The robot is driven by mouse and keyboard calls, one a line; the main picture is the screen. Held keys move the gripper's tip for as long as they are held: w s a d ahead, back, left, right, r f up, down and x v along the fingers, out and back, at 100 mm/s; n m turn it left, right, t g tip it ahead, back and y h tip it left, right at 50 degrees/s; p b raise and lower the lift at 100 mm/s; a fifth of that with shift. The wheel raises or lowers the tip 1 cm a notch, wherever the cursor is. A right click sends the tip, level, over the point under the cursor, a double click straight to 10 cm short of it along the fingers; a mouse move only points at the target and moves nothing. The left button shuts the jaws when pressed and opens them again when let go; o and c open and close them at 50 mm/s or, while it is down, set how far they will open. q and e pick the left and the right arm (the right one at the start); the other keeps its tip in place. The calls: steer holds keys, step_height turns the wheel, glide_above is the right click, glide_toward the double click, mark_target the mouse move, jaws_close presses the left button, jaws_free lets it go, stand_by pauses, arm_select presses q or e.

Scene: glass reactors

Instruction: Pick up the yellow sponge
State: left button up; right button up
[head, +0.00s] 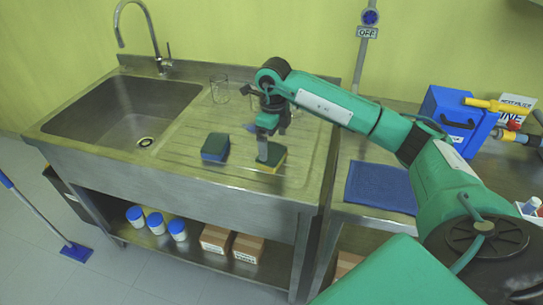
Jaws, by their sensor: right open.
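The yellow sponge (273,163), with a dark green top, lies on the ribbed drainboard (190,166) right of the sink basin. My right gripper (264,156) points down directly over it, its fingertips at or just above the sponge's left part. I cannot tell whether they touch it. The jaws are open, and the fingers hide part of the sponge. My left gripper does not show.
A blue sponge (215,147) with a dark top lies just left of the yellow one. Glass beakers (219,90) stand behind on the drainboard. The sink basin (120,120) is empty. A blue mat (381,187) and a blue box (455,118) are on the right counter.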

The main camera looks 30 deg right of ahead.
mark_target(272, 153)
steer(key=f, duration=0.2)
steer(key=f+p, duration=0.1)
steer(key=shift+a+f, duration=0.25)
steer(key=shift+f, duration=0.7)
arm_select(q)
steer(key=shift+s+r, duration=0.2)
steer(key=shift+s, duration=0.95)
arm_select(e)
steer(key=shift+c, duration=0.9)
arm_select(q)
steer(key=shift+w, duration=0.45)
arm_select(e)
steer(key=c, duration=0.6)
